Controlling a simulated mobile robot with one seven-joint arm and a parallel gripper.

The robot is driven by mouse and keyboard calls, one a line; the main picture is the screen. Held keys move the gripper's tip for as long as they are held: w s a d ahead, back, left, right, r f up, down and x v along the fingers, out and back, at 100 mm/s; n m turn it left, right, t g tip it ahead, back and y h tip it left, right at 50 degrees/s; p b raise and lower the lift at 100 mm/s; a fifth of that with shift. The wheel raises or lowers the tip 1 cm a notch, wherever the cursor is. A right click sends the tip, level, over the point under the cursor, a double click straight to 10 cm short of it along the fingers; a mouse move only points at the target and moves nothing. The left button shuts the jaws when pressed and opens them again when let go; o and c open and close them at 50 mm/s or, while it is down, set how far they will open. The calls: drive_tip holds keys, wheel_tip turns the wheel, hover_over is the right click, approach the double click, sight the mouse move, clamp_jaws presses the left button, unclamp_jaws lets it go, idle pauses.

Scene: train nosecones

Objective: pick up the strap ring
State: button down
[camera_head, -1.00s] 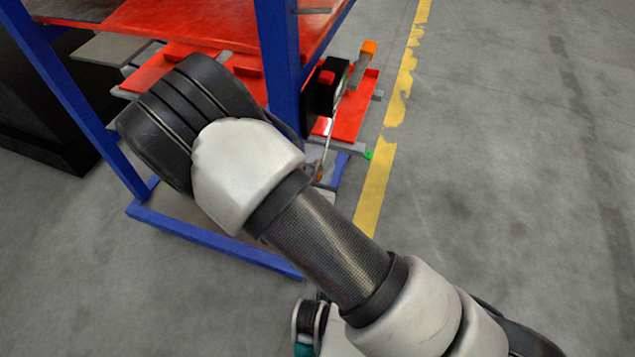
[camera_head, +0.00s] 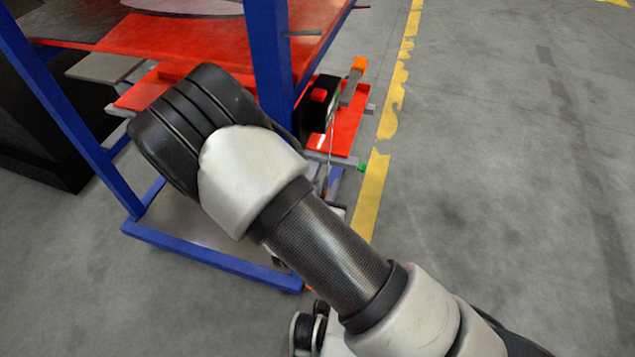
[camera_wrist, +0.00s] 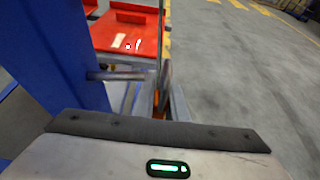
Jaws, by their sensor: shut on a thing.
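In the wrist view, my gripper (camera_wrist: 153,98) points away from the camera, with its body filling the bottom edge. Its fingers are closed on a small grey part, the strap ring (camera_wrist: 165,80), which is mostly hidden and blurred. A thin grey strap (camera_wrist: 161,35) runs upward from it past a red plate. In the head view, the strap (camera_head: 331,140) hangs taut from beside a black box (camera_head: 321,105) with a red button. There my own arm hides the gripper and ring.
A blue post (camera_head: 270,60) of the rack stands close to my arm, and it is also at the left in the wrist view (camera_wrist: 60,60). Red plates (camera_head: 345,125) and grey bars stick out beside it. Open floor (camera_head: 500,180) lies right of the yellow line (camera_head: 385,130).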

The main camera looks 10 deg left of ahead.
drive_tip(key=s+d+p, duration=0.1)
drive_tip(key=d, duration=1.3)
drive_tip(key=shift+d, duration=0.35)
drive_tip(key=shift+s, duration=0.1)
